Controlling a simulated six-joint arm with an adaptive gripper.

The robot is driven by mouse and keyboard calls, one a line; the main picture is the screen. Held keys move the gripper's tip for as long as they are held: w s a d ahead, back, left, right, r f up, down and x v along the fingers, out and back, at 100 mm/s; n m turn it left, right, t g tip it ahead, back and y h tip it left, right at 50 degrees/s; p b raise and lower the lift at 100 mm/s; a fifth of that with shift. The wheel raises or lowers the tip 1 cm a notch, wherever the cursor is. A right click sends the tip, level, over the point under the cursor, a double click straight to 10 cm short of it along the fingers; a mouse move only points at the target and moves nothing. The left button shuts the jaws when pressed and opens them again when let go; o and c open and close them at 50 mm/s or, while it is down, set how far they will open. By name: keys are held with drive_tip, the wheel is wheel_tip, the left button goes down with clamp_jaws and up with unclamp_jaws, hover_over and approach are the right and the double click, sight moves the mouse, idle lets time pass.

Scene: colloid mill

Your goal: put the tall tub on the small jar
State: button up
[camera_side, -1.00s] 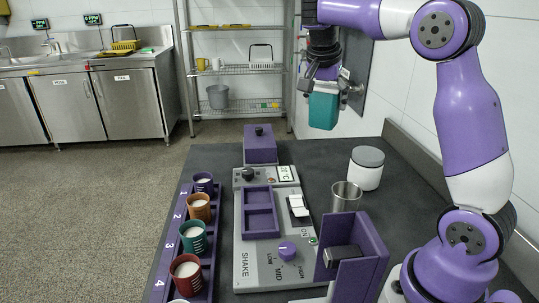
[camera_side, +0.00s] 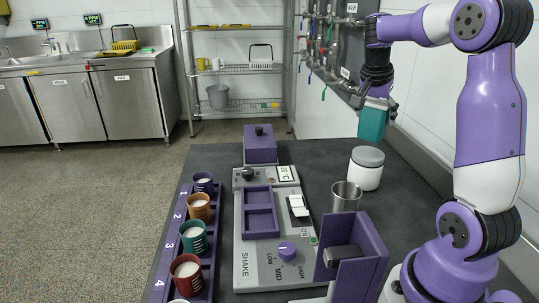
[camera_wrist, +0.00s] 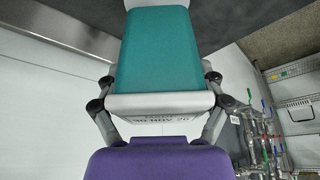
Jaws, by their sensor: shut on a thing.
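The tall tub (camera_side: 373,122) is teal and hangs upright from my gripper (camera_side: 377,100). My gripper is shut on its upper part. In the wrist view the tub (camera_wrist: 160,48) fills the top middle, between the finger linkages. The small jar (camera_side: 366,173) is white with a grey lid and stands upright on the dark bench. In the side view the tub is directly above the jar's lid, with a small gap between them. A pale edge at the top of the wrist view, beyond the tub, may be the jar; I cannot tell.
A steel beaker (camera_side: 345,197) stands just in front of the jar. A purple open holder (camera_side: 352,258) and a grey control panel (camera_side: 262,245) with a knob are nearer. A purple rack (camera_side: 164,270) of numbered cups lies left. The bench behind the jar is clear.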

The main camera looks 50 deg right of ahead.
sight(374, 130)
drive_tip(key=shift+s+d+f, duration=0.1)
drive_tip(key=shift+d+f, duration=0.1)
drive_tip(key=shift+d, duration=0.1)
drive_tip(key=shift+f, duration=1.95)
drive_tip(key=shift+f, duration=0.15)
drive_tip(key=o, duration=1.2)
drive_tip(key=shift+o, duration=0.2)
